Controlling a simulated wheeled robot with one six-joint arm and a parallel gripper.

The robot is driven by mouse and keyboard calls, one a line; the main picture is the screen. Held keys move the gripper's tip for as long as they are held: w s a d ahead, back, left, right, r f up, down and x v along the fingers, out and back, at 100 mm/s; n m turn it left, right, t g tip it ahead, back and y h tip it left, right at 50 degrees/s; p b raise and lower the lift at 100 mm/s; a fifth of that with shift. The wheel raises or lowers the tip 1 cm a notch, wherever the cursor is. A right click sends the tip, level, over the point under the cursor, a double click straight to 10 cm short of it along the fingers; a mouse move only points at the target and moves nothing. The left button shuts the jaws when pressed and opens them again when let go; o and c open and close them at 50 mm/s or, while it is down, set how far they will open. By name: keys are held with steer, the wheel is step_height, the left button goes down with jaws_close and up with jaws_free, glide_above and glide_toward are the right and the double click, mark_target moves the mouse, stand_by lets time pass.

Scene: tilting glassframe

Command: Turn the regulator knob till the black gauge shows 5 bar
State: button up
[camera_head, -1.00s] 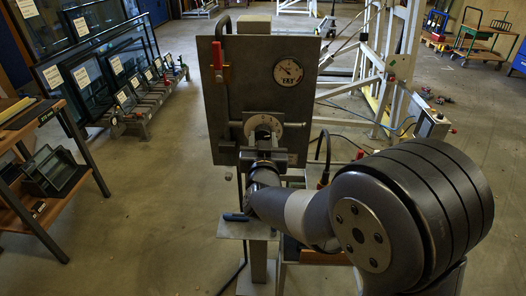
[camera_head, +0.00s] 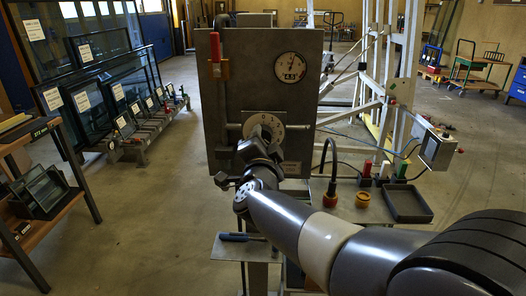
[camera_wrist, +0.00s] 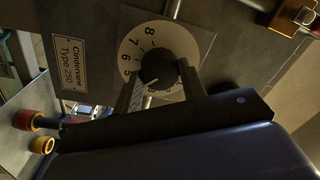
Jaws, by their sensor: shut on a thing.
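The black regulator knob (camera_wrist: 159,66) sits on a white numbered dial (camera_wrist: 178,38) in the wrist view. Its pale pointer line points down-left, and 5 to 8 show along the dial's left and upper edge. My gripper (camera_wrist: 163,80) is shut on the knob, a finger on either side. In the head view my wrist hides the knob; part of the dial (camera_head: 275,121) shows above it. The gauge (camera_head: 290,67), white-faced with a dark rim, is at the panel's upper right. Its needle points nearly straight up; the small figures in its dark window are hard to read.
The grey panel (camera_head: 243,88) carries a red-handled valve (camera_head: 215,47) at upper left. Below right are a dark tray (camera_head: 408,203), a yellow ring (camera_head: 362,199) and a hose (camera_head: 331,160). A blue-handled tool (camera_head: 234,237) lies on a small shelf in front.

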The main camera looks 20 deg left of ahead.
steer(key=shift+m+b, duration=0.95)
steer(key=shift+m, duration=0.75)
steer(key=o, duration=1)
steer(key=shift+h, duration=0.3)
steer(key=v, duration=1.1)
steer(key=shift+w, duration=0.15)
steer(key=x, duration=1)
steer(key=shift+w+a, duration=0.15)
steer(key=shift+w, duration=0.2)
